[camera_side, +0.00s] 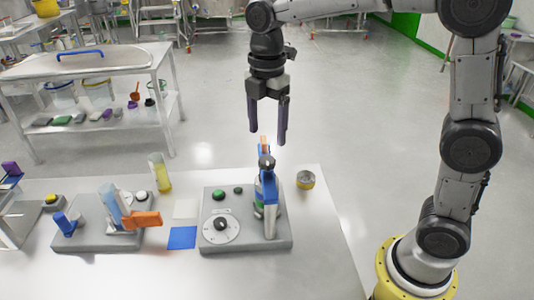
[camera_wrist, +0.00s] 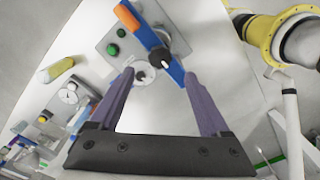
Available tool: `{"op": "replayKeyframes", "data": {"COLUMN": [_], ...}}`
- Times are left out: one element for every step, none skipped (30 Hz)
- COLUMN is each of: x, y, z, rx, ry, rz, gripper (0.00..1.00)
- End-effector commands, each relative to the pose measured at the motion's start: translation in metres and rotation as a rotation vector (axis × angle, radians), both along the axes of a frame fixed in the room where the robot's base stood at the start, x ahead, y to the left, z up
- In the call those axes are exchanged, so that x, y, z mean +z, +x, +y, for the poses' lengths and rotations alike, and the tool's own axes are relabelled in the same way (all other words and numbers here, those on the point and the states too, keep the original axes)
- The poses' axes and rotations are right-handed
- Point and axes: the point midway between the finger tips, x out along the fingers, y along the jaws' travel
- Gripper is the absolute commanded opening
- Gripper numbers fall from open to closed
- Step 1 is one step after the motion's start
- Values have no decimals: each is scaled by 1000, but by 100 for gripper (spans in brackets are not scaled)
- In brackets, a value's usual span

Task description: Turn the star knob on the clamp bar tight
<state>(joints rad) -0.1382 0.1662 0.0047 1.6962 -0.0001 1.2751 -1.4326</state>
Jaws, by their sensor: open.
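A blue clamp bar (camera_side: 269,190) with an orange end stands over the right part of a grey base unit; it also shows in the wrist view (camera_wrist: 176,75). A small dark knob on top of the bar (camera_side: 267,162), apparently the star knob, shows as a black round knob with a pale mark in the wrist view (camera_wrist: 160,57). My gripper (camera_side: 267,143) is open and empty, pointing down above the bar. In the wrist view the purple fingers (camera_wrist: 159,76) are spread on either side of the bar, with the knob just beyond their tips. I see no contact.
The grey base (camera_side: 218,246) carries a dial (camera_side: 221,225) and green buttons. A second grey unit with an orange handle (camera_side: 141,219), a blue pad (camera_side: 182,238) and a yellow vial (camera_side: 160,172) lie left. A small round tin (camera_side: 306,180) stands right.

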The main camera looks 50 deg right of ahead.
Motion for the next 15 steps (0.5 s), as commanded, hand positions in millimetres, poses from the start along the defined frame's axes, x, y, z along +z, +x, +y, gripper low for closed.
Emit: {"op": "replayKeyframes", "data": {"x": [-11,-17,-25,-30,-35,-42,-47,-51,-56,-59,-62,-65,-67,-69,-71], "y": [-1,-1,-1,-1,-1,-1,-1,-1,-1,0,0,0,0,0,0], "z": [0,0,0,0,0,0,0,0,0,0,0,0,0,0,0], "rx": [0,0,0,-1,-1,-1,-1,-1,-1,-1,-1,-1,-1,-1,-1], "ry": [-1,-1,-1,-1,-1,-1,-1,-1,-1,0,0,0,0,0,0], "rz": [4,5,5,5,5,4,4,3,3,3,3,1,1,1,1], "gripper": [80,80,80,80,80,80,80,80,80,80,80,80,80,80,80]}}
